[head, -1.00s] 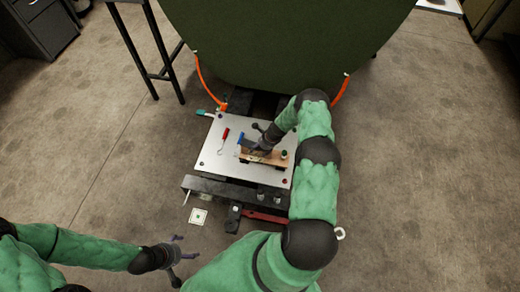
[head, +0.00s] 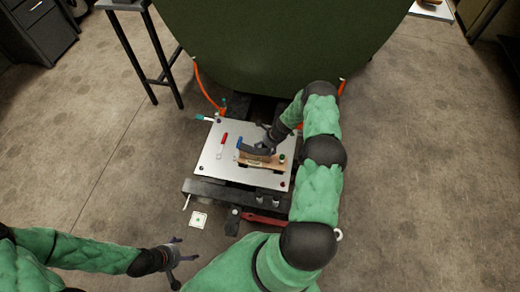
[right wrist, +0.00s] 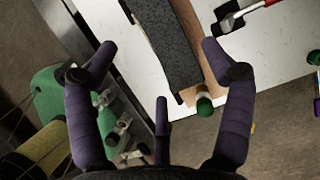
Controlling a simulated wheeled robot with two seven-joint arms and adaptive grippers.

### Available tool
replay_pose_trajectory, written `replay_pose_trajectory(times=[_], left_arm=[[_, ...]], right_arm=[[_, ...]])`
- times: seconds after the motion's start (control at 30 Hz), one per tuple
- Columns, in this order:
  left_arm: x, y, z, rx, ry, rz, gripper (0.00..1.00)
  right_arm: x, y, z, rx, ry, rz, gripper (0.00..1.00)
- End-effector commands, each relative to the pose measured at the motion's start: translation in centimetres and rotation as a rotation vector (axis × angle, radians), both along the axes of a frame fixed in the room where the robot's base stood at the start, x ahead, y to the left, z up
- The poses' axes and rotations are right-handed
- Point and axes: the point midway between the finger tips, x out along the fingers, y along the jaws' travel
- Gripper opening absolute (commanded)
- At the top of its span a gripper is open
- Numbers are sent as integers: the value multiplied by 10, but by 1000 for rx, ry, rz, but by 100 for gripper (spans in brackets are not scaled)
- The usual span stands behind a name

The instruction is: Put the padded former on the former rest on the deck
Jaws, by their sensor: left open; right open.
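The padded former looks like a dark grey, slightly curved strip (head: 257,149). It lies at a tan wooden piece (head: 270,163), likely the former rest, on the pale deck plate (head: 215,165). In the right wrist view the grey strip (right wrist: 165,45) runs alongside the tan edge (right wrist: 195,40); I cannot tell how fully it is seated. My right gripper (head: 272,141) is open above the strip, its fingers apart on either side in the wrist view (right wrist: 158,62), with no visible grip. My left gripper (head: 175,252) is open and empty at the lower left, away from the deck.
A red-handled tool (head: 223,140) lies on the plate's left part. A green knob (right wrist: 204,106) stands at the tan piece's end. A dark green fuselage panel (head: 290,45) rises behind the deck. A black stand (head: 150,60) is at left; the floor around is open.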

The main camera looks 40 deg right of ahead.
Motion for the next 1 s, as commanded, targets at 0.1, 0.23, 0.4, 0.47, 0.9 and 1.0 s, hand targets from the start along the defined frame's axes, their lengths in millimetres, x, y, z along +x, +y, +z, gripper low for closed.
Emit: replay_pose_trajectory(times=[0.1, 0.23, 0.4, 0.47, 0.9, 1.0], left_arm=[[0, 0, 11, 0, 0, 0, 86], [0, 0, 16, 0, 0, 0, 86], [0, 0, 18, 0, 0, 0, 86], [0, 0, 18, 0, 0, 0, 86], [0, 0, 18, 0, 0, 0, 86], [0, 0, 18, 0, 0, 0, 86]], right_arm=[[-6, -6, 23, 0, 0, -1, 82], [-11, -9, 35, 0, 0, 0, 82], [-14, -11, 43, 0, 0, 0, 82], [-14, -11, 43, 1, 1, 0, 82], [-51, 151, 43, -146, -55, 759, 82], [-76, 205, 52, -199, -115, 1071, 82]])
